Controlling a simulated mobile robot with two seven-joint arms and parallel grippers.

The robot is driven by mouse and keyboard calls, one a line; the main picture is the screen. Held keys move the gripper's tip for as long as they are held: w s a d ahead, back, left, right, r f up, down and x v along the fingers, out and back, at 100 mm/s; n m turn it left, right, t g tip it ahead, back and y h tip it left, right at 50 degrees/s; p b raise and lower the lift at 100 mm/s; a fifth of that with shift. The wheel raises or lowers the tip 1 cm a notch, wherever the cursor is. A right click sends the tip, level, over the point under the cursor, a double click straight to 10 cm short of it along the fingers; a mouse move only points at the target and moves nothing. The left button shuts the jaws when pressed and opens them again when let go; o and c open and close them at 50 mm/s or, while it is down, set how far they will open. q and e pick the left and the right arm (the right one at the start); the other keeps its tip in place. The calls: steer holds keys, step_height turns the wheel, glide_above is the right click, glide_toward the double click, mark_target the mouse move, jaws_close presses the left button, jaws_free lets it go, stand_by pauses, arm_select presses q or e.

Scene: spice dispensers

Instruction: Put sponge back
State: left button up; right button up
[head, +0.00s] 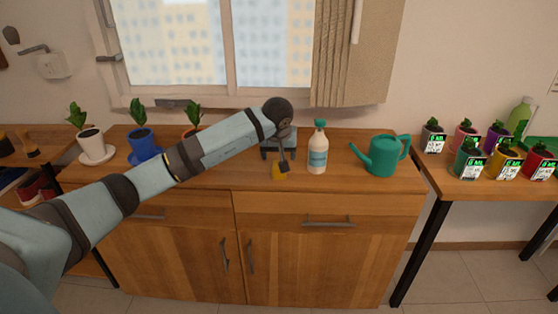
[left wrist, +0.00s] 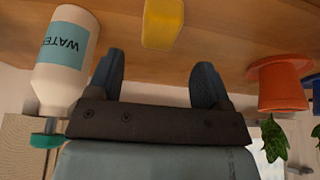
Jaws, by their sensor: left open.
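The yellow sponge (head: 278,172) lies on the wooden cabinet top, near its front edge. It also shows at the top of the left wrist view (left wrist: 163,22). My left gripper (head: 283,165) is over the cabinet top right by the sponge. In the left wrist view the two dark fingers of the left gripper (left wrist: 157,80) are spread wide, with nothing between them. The sponge is beyond the fingertips, apart from them. My right gripper is in neither view.
A white spray bottle (head: 318,150) labelled WATER stands close right of the gripper, with a green watering can (head: 382,155) farther right. Potted plants in white (head: 95,146), blue (head: 144,146) and orange (left wrist: 280,82) pots stand left. Several small labelled pots fill the right table (head: 440,180).

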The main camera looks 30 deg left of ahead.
arm_select(q)
steer(key=a+v, duration=0.1)
steer(key=v, duration=0.3)
steer(key=s+d+f+n+g+h, duration=0.1)
steer(key=s+d+f+h, duration=0.2)
steer(key=d, duration=0.4)
steer(key=s+d+f+n+h, duration=0.1)
steer(key=s+d+f+h, duration=0.2)
steer(key=d, duration=0.4)
steer(key=s+d+f+n+g+h, duration=0.1)
steer(key=s+d+f+h, duration=0.2)
steer(key=d, duration=0.4)
steer(key=s+d+r+n+t+h, duration=0.3)
steer(key=s+d+n+h, duration=0.5)
steer(key=d+n+h, duration=0.4)
steer(key=s+a+f+m+t+y, duration=0.3)
steer(key=s+f+m+y, duration=0.4)
steer(key=m, duration=0.5)
steer(key=s+a+f+m+t+y, duration=0.3)
steer(key=s+a+f+m+y, duration=0.2)
steer(key=m, duration=0.7)
steer(key=s+f+y, duration=0.2)
steer(key=s+f, duration=0.1)
steer(key=f, duration=0.1)
steer(key=shift+s+a+f+t+y, duration=0.25)
steer(key=shift+s+f+t+y, duration=0.05)
